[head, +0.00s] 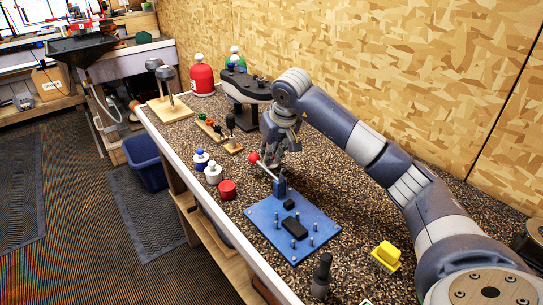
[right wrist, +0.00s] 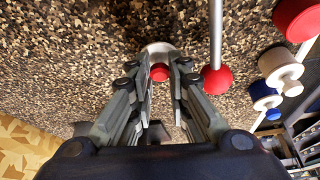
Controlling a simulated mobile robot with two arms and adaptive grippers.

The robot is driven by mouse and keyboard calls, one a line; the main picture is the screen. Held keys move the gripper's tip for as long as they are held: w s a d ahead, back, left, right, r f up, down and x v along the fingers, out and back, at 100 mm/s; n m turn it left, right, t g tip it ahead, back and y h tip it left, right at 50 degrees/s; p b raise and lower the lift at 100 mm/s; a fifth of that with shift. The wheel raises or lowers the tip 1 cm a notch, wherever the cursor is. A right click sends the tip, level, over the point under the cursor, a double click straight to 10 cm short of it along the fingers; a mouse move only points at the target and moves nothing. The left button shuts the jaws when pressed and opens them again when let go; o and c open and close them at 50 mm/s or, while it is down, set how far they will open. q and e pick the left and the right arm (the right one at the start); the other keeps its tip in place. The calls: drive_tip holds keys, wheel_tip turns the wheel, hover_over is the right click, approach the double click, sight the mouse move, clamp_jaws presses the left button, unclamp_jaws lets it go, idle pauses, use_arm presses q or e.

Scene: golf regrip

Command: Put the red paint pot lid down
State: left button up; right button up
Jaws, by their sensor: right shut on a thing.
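My right gripper (head: 271,161) points down over the counter, beside the red ball of a lever. In the right wrist view the right gripper (right wrist: 160,74) is shut on the red knob of the paint pot lid (right wrist: 157,48), whose pale round edge shows past the fingertips. I cannot tell whether the lid touches the counter. A red pot (head: 227,190) stands near the counter's front edge, beside a white pot (head: 213,174) and a blue-topped white pot (head: 201,160). The red pot also shows in the right wrist view (right wrist: 298,18). My left gripper is out of view.
The red-balled lever (head: 254,158) rises from a blue board (head: 270,224) with pegs and black blocks. Behind the gripper are a wooden rack (head: 219,134) with small tools and a dark machine (head: 246,88). A yellow block (head: 387,253) lies nearer.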

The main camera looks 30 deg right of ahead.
drive_tip(key=shift+f, duration=0.75)
drive_tip(key=shift+f, duration=0.15)
drive_tip(key=o, duration=0.4)
drive_tip(key=shift+o, duration=0.2)
drive_tip(key=v, duration=1.2)
drive_tip(key=shift+b, duration=0.4)
